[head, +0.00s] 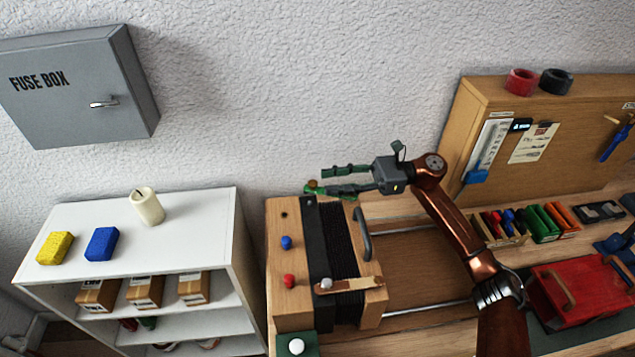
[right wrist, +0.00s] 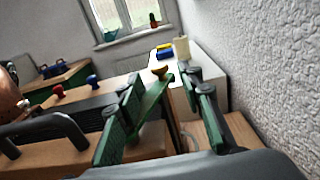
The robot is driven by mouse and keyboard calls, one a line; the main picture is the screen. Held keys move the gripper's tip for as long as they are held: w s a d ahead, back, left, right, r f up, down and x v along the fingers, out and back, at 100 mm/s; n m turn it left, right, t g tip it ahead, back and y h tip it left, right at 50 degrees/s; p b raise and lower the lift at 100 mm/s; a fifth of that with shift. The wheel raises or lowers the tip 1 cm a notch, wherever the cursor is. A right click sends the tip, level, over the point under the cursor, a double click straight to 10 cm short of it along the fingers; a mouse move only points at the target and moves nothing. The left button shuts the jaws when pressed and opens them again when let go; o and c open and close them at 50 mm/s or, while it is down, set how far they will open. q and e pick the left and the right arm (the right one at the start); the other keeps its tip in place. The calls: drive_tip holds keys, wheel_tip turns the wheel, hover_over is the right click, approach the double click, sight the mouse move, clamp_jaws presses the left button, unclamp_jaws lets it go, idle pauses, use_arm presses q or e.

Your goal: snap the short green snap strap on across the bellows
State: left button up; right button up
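The bellows (head: 342,240) is a black pleated band between wooden end blocks, on the bench. The short green strap (head: 316,188), with a yellowish knob at its end, shows beside the fingers of my right gripper (head: 335,178), above the far end of the bellows. In the right wrist view, the green strap (right wrist: 152,108) slants up between the fingertips of my right gripper (right wrist: 165,110), nearer the left finger. The fingers stand apart; a clear gap shows on the strap's right side. Where the strap's lower end sits is hidden. My left gripper is out of view.
A brown strap (head: 350,286) lies across the near part of the bellows. Blue (head: 286,242) and red (head: 289,281) knobs stand on the left block. A dark handle (head: 362,234) stands on the right block. A white shelf (head: 190,213) stands left; the wall is close behind.

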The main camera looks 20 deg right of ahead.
drive_tip(key=v, duration=0.6)
drive_tip(key=shift+d, duration=0.25)
drive_tip(key=shift+s, duration=0.1)
drive_tip(key=shift+c, duration=0.3)
